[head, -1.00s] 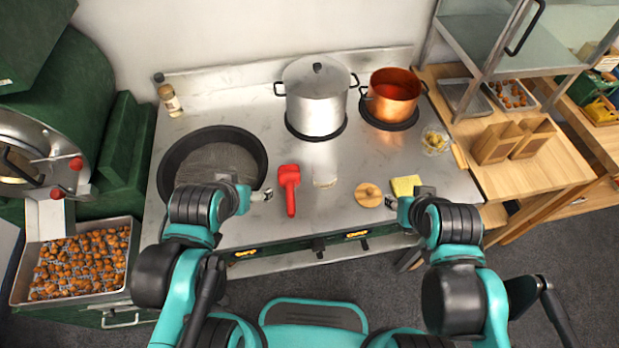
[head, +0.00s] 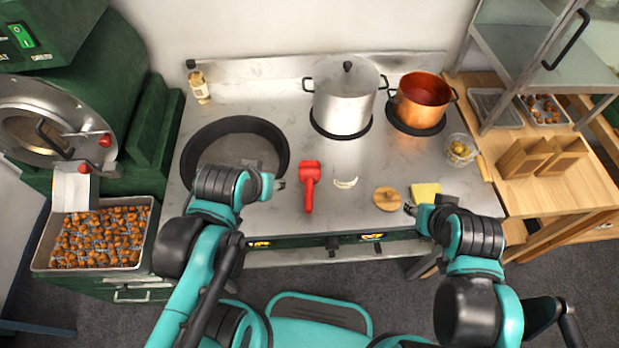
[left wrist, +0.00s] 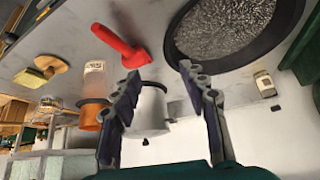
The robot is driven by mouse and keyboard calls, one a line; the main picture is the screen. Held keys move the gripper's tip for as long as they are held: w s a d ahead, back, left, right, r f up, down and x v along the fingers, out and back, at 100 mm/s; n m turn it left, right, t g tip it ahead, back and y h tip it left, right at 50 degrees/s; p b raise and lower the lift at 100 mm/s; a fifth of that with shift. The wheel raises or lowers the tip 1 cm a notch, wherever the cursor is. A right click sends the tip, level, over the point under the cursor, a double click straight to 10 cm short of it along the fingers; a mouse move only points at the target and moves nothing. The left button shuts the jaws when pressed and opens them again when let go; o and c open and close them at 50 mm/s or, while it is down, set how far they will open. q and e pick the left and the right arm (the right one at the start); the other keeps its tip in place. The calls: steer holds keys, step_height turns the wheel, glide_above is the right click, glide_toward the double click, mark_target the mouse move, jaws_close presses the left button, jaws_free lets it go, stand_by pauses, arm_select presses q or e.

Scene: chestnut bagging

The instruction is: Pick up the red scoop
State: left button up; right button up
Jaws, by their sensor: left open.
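The red scoop (head: 310,182) lies on the steel counter, its head toward the back and its handle toward the front edge. It also shows in the left wrist view (left wrist: 122,46), apart from the fingers. My left gripper (head: 281,184) is open and empty just left of the scoop; its two spread fingers show in the left wrist view (left wrist: 160,95). My right gripper (head: 409,209) is near the yellow sponge (head: 426,191), right of the scoop; its fingers are too small to tell open from shut.
A wide black pan (head: 281,150) is left of the scoop. A steel pot (head: 345,100) and copper pot (head: 422,95) stand behind. A chestnut tray (head: 42,262) is at the left.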

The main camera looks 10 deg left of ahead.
mark_target(309, 191)
arm_select(q)
steer(key=w+d+f+g, duration=0.1)
steer(key=w+d+g, duration=0.1)
steer(key=w+d+f+n+g+p, duration=0.1)
steer(key=w+d+f+g, duration=0.1)
steer(key=d, duration=0.1)
steer(key=w+d+f+g, duration=0.2)
steer(key=w+d, duration=0.1)
steer(key=shift+f+n+g, duration=0.15)
steer(key=shift+n+g, duration=0.15)
steer(key=shift+d+f, duration=0.1)
steer(key=shift+f, duration=0.5)
step_height(309, 191, down, 7)
steer(key=b, duration=0.3)
steer(key=shift+w+d+f, duration=0.1)
steer(key=shift+c, duration=0.6)
jaws_close()
